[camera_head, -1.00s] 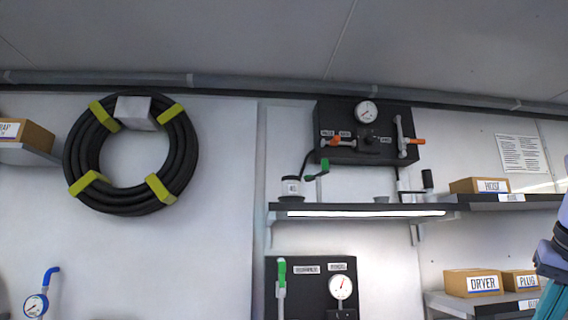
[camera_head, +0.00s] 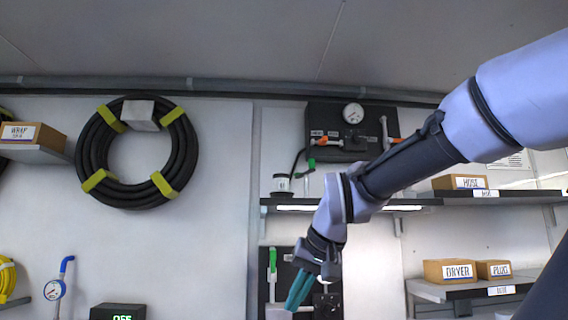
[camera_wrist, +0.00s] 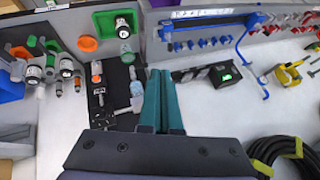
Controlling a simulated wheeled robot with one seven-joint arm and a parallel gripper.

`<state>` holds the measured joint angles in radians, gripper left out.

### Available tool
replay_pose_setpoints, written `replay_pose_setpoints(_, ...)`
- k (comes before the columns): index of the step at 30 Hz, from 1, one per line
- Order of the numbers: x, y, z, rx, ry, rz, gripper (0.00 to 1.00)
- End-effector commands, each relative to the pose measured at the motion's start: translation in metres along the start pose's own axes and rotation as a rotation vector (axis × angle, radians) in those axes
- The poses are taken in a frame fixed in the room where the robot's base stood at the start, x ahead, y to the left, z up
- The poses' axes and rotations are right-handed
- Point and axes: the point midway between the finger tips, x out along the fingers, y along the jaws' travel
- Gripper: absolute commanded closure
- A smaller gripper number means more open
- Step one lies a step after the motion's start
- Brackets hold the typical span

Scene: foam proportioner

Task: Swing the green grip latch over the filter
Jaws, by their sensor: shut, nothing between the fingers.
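A small green grip (camera_head: 311,163) on a thin upright stem stands on the lit shelf, beside a white canister with a dark top (camera_head: 282,184). A second, upright green handle (camera_head: 272,261) is on the lower black panel. I cannot tell which one is the latch, nor make out the filter for certain. My gripper (camera_head: 299,291), with teal fingers, is shut and empty. It hangs pointing down in front of the lower panel, covering part of it. In the wrist view, the closed fingers (camera_wrist: 161,76) point toward the wall, apart from the fittings.
The lit shelf (camera_head: 430,202) juts out above my gripper. A black gauge panel (camera_head: 340,125) hangs above it, partly behind my arm. A hose coil (camera_head: 90,150) hangs at left. Boxes labelled DRYER (camera_head: 450,271) and PLUG (camera_head: 494,269) sit at right. A green-lit display box (camera_head: 118,312) is lower left.

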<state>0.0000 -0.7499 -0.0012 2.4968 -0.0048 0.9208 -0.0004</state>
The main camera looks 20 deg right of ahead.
Motion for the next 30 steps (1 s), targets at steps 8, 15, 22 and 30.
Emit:
replay_pose_setpoints(8, -0.001, 0.0, -0.002, 0.002, 0.006, 0.003, 1.0)
replay_pose_setpoints(15, -0.041, -0.004, -0.052, 0.055, 0.176, 0.104, 1.0)
replay_pose_setpoints(22, -0.119, -0.027, -0.126, 0.135, 0.47, 0.318, 1.0)
replay_pose_setpoints(30, -0.184, -0.079, -0.197, 0.187, 0.768, 0.591, 1.0)
